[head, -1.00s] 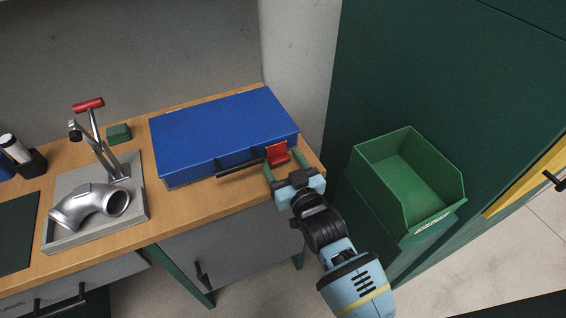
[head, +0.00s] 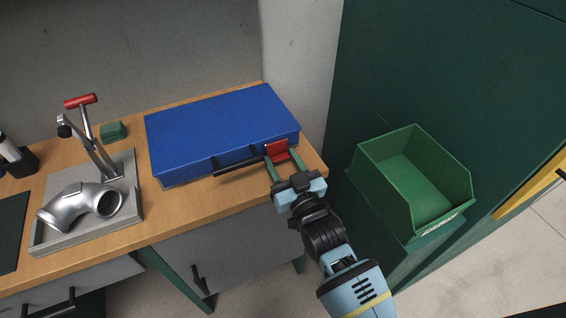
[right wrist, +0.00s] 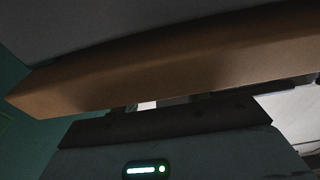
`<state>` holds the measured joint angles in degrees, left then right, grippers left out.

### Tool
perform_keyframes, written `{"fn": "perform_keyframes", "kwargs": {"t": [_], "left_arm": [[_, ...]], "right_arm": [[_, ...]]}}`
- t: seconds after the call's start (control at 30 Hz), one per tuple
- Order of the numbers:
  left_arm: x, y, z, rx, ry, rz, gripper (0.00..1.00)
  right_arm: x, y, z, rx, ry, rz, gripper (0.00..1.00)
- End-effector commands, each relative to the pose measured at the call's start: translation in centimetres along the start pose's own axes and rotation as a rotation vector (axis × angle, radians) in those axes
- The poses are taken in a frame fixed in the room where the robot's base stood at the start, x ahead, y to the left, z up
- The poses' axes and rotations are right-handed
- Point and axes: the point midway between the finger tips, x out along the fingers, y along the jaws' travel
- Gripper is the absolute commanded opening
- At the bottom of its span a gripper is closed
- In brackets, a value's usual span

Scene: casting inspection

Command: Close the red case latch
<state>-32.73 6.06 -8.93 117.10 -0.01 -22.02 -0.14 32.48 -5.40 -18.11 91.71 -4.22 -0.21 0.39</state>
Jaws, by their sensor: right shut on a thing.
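The blue case (head: 215,130) lies closed on the wooden bench, its black handle (head: 238,162) on the front side. The red latch (head: 277,150) is at the right end of the case's front. My right gripper (head: 280,161) is at the case's front right corner, with its green fingers on either side of the red latch, shut on it. I cannot tell whether the latch is fully flat against the case. The right wrist view shows the bench edge (right wrist: 170,72) close up; the latch and fingertips are hidden there. My left gripper is not in view.
A grey tray (head: 122,222) with a metal pipe elbow (head: 72,206) and a red-handled clamp (head: 82,101) stands left of the case. A green block (head: 113,131) lies behind it. A green bin (head: 412,185) is at the right, beside a dark green cabinet (head: 450,85).

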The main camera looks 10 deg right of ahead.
Motion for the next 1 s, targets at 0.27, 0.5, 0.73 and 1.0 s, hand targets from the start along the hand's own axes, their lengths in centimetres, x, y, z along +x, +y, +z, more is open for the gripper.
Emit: {"fn": "perform_keyframes", "kwargs": {"t": [0.27,0.5,0.73,1.0], "left_arm": [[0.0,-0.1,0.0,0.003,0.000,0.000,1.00],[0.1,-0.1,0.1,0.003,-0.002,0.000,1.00],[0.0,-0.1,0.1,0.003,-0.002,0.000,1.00],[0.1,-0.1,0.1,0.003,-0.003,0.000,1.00]], "right_arm": [[0.0,0.0,0.1,0.000,-0.002,0.000,0.67],[0.0,0.0,0.1,0.000,-0.002,0.000,0.67],[-1.9,0.0,0.2,0.000,-0.004,0.000,0.67],[-6.0,0.0,0.1,0.000,-0.004,0.000,0.67]]}}
